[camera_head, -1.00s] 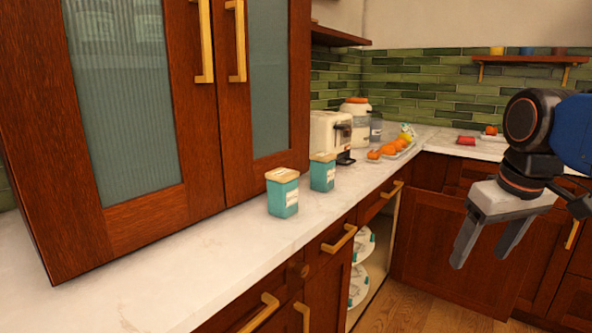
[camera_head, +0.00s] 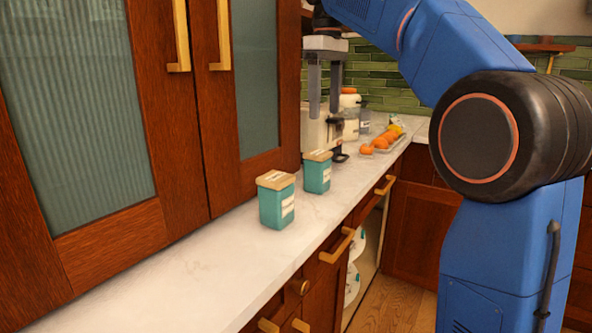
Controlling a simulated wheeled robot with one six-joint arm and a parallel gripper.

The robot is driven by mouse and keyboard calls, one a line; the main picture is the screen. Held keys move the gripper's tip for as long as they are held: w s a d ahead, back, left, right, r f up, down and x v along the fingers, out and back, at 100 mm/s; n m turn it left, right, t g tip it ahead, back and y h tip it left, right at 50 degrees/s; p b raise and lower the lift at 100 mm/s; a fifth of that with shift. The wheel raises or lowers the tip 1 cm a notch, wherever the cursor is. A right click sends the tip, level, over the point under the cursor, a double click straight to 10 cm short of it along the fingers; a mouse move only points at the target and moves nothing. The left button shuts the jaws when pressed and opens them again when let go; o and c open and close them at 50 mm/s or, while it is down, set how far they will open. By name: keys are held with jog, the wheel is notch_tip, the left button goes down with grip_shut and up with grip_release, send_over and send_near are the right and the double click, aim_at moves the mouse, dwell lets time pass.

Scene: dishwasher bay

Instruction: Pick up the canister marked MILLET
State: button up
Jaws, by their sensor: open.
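Two teal canisters with wooden lids and white labels stand upright on the white counter. The nearer canister (camera_head: 277,203) is at the middle of the picture, and the farther canister (camera_head: 317,174) stands just behind it to the right. The lettering is too small to read, so I cannot tell which is marked MILLET. My gripper (camera_head: 324,110) is open and empty, its fingers pointing down, above and apart from the canisters. In the picture it overlaps the cream appliance behind them.
A tall wooden cabinet with glass doors (camera_head: 75,110) stands left of the canisters. A cream appliance (camera_head: 314,128), a jar (camera_head: 350,115) and a tray of orange fruit (camera_head: 388,140) are farther back. The white counter (camera_head: 190,275) is clear in front.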

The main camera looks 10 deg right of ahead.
aim_at(318, 151)
jog(key=f, duration=0.8)
jog(key=w+a+f, duration=0.1)
jog(key=f, duration=0.2)
jog(key=shift+f, duration=0.4)
jog(key=shift+s+a+f, duration=0.1)
jog(key=shift+s+f, duration=0.1)
jog(key=shift+f, duration=1.1)
jog(key=shift+s+a+f, duration=0.1)
jog(key=shift+s+f, duration=0.05)
jog(key=shift+f, duration=1.15)
jog(key=shift+c, duration=0.3)
jog(key=c, duration=1.2)
jog(key=shift+c, duration=0.2)
jog(key=shift+r, duration=0.2)
